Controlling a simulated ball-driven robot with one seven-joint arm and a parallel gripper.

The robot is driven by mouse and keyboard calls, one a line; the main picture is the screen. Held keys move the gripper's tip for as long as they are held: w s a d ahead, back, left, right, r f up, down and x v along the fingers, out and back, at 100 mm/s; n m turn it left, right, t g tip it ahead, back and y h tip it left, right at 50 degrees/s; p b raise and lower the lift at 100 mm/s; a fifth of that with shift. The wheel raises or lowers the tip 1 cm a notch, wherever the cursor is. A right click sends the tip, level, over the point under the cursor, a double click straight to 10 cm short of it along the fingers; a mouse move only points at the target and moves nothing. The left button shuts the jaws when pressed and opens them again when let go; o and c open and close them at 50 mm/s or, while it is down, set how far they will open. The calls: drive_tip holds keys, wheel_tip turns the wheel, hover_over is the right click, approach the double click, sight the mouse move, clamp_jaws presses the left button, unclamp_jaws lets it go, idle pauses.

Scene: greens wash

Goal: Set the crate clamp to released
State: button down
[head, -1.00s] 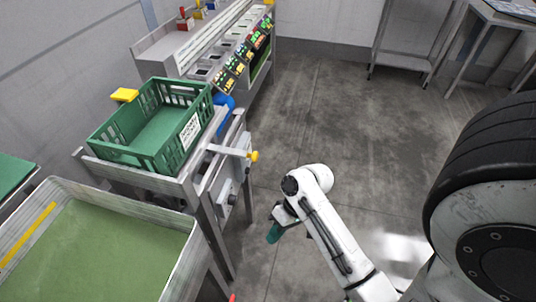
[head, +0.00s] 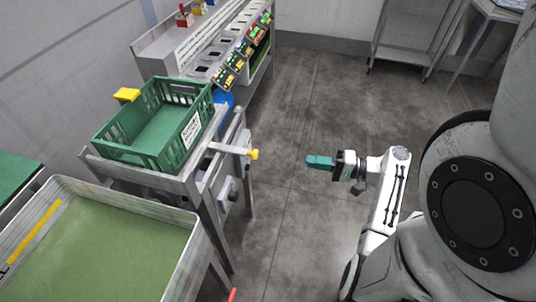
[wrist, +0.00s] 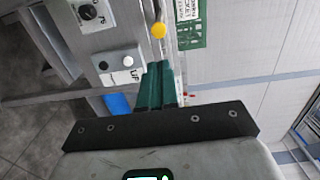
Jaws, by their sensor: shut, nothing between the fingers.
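The green crate (head: 150,130) sits on a grey metal stand (head: 180,185). A pale lever arm with a yellow knob (head: 253,154) sticks out to the right from the stand beside the crate. A yellow block (head: 126,94) shows at the crate's far left corner. I cannot tell which of these is the clamp. My gripper (head: 309,160) is shut and empty, with teal fingers, over the floor right of the knob and apart from it. In the wrist view its fingers (wrist: 160,76) point toward the yellow knob (wrist: 158,30), near the crate (wrist: 191,24).
A control box (wrist: 119,62) with a black and a white button marked UP is on the stand, near a dark rotary switch (wrist: 88,11). A green-bottomed bin (head: 105,250) stands in front. A shelf of small bins (head: 235,55) is behind.

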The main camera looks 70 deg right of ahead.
drive_tip(key=p, duration=0.4)
approach(252, 153)
drive_tip(key=w, duration=0.2)
drive_tip(key=w+f, duration=0.1)
drive_tip(key=w, duration=0.2)
drive_tip(key=shift+w+d, duration=0.1)
drive_tip(key=shift+w, duration=0.1)
drive_tip(key=w, duration=0.1)
drive_tip(key=w+b, duration=0.1)
drive_tip(key=w, duration=0.3)
drive_tip(key=shift+a+f, duration=0.1)
drive_tip(key=shift+a, duration=0.15)
drive_tip(key=shift+w, duration=0.4)
